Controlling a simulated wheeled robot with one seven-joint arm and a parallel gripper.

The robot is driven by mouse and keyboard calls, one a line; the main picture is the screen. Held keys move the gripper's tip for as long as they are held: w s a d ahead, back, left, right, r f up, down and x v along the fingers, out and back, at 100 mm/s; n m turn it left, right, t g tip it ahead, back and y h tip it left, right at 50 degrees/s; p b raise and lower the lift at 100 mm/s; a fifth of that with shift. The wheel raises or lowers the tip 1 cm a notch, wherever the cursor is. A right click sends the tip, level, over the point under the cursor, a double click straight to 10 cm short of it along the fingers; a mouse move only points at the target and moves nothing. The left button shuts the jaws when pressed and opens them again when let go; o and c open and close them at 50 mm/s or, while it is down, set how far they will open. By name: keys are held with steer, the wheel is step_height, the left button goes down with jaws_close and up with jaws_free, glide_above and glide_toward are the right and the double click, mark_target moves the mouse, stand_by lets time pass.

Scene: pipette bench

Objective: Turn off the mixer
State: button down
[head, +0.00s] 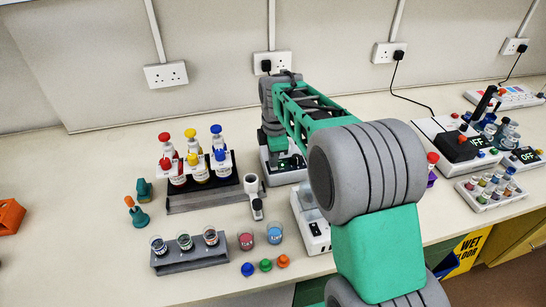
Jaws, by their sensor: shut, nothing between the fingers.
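My gripper (281,162) is shut and empty, pointing down at the end of my arm. It is low over a white device (290,178) with a dark panel and a small green lit display, which looks like the mixer. My gripper and arm hide much of this device, so I cannot tell whether the fingertips touch it or what its switch looks like. The display is too small to read.
A white unit (318,236) stands in front, partly behind my arm. A rack (203,197) of coloured bottles, a small rack (190,258) of cups and loose caps (265,265) are left. Devices reading OFF (475,142) and a vial rack (491,202) are right.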

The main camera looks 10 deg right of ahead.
step_height(320, 180, up, 14)
steer(key=s, duration=0.1)
steer(key=shift+s+p, duration=0.3)
steer(key=s+f+m+t, duration=0.1)
steer(key=s+f+m, duration=0.3)
steer(key=s+m, duration=0.5)
steer(key=s+f+m+t, duration=0.1)
steer(key=s+f+m, duration=0.3)
steer(key=s+m, duration=0.4)
steer(key=s, duration=0.3)
steer(key=shift+s+f+m, duration=0.15)
steer(key=shift+f+m, duration=0.2)
steer(key=shift+m, duration=0.05)
